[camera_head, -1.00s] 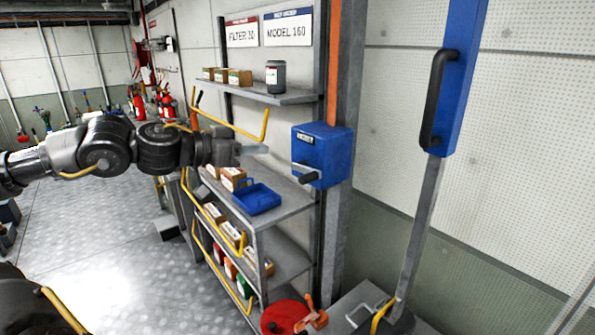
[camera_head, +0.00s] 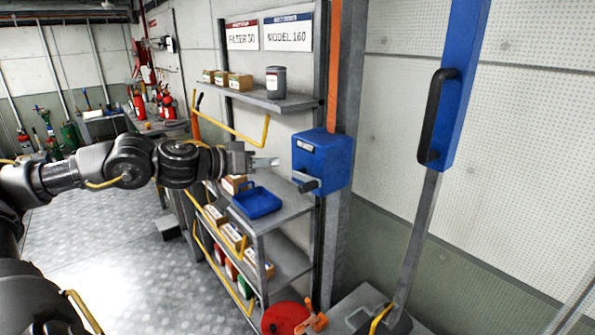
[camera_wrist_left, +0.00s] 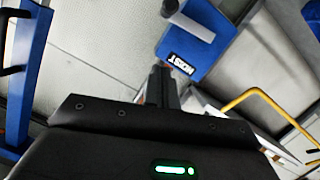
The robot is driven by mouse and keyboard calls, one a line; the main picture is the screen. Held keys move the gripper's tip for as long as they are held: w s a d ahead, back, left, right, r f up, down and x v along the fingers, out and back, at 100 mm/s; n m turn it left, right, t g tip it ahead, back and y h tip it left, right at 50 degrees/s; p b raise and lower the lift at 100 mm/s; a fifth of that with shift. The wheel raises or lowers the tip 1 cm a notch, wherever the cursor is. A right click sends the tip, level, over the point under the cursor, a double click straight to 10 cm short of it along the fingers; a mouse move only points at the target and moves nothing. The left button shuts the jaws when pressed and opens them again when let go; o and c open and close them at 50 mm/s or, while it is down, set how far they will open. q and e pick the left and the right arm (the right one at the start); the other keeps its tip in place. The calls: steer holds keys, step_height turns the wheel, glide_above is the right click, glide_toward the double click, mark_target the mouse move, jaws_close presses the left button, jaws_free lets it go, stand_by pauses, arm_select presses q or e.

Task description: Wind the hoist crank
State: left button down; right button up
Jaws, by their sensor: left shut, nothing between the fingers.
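The blue hoist box (camera_head: 330,162) is mounted on a grey post, with a small label on its front. Its crank (camera_head: 308,184) is a grey arm with a dark grip, low on the box's front. My left gripper (camera_head: 268,162) is shut and empty, just left of the box and apart from it. In the left wrist view, the blue box (camera_wrist_left: 203,52) with its HOIST label lies beyond my left gripper (camera_wrist_left: 160,80), and the crank (camera_wrist_left: 185,18) shows at the top. My right gripper is not in view.
A grey shelf rack (camera_head: 285,215) with a blue tray (camera_head: 257,202) and boxes stands below and left. A yellow rail (camera_head: 235,132) runs behind my left arm. A tall blue panel with a black handle (camera_head: 434,115) stands right. A red disc (camera_head: 285,318) is low.

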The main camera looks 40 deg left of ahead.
arm_select(q)
steer(key=w+d+f+p, duration=0.1)
steer(key=w+p, duration=0.1)
steer(key=w+d+f+p, duration=0.1)
steer(key=w+f+p, duration=0.1)
steer(key=w+d+f+p, duration=0.2)
steer(key=shift+w+f, duration=0.15)
steer(key=shift+f, duration=0.05)
stand_by(0.4)
steer(key=shift+f+p, duration=0.15)
steer(key=shift+p, duration=0.15)
